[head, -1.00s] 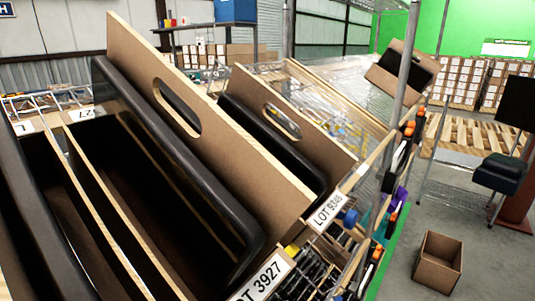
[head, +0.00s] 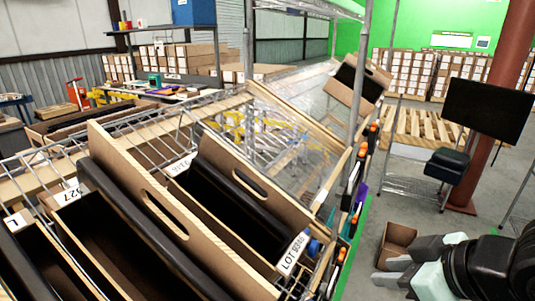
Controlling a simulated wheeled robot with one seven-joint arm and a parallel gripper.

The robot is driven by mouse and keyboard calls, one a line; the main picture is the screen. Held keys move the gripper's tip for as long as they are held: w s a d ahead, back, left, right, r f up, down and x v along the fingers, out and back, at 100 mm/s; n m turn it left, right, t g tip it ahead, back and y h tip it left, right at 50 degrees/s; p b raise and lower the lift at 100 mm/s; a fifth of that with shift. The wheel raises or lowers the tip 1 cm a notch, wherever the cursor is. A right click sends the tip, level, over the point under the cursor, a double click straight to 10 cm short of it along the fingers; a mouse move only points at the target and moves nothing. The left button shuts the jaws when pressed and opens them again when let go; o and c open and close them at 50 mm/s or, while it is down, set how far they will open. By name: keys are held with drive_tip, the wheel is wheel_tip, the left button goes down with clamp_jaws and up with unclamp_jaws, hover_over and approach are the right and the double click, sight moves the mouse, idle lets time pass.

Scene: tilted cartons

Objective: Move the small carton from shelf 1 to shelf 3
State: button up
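Several brown cartons with black liners sit tilted on the wire shelf, in the head view. The carton labelled "LOT 9346" (head: 226,218) looks smaller than the larger carton (head: 160,210) to its left. My gripper (head: 380,266) is at the lower right, apart from the shelf cartons.
A metal post (head: 358,95) and wire rails (head: 190,112) frame the shelf. Hanging tools line its right side. A black monitor (head: 487,108) stands at right near a red column (head: 497,120). A pallet (head: 425,132) is behind.

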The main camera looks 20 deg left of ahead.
drive_tip(key=a+r+n+y+p, duration=0.2)
drive_tip(key=a+r+y+p, duration=0.25)
drive_tip(key=r, duration=0.25)
drive_tip(key=n+g+y+p, duration=0.2)
drive_tip(key=g+y, duration=0.2)
approach(287, 196)
drive_tip(key=x, duration=0.2)
drive_tip(key=b+x, duration=0.3)
drive_tip(key=x, duration=0.5)
drive_tip(key=shift+a+f, duration=0.2)
drive_tip(key=shift+a, duration=0.1)
clamp_jaws()
drive_tip(key=shift+r, duration=0.1)
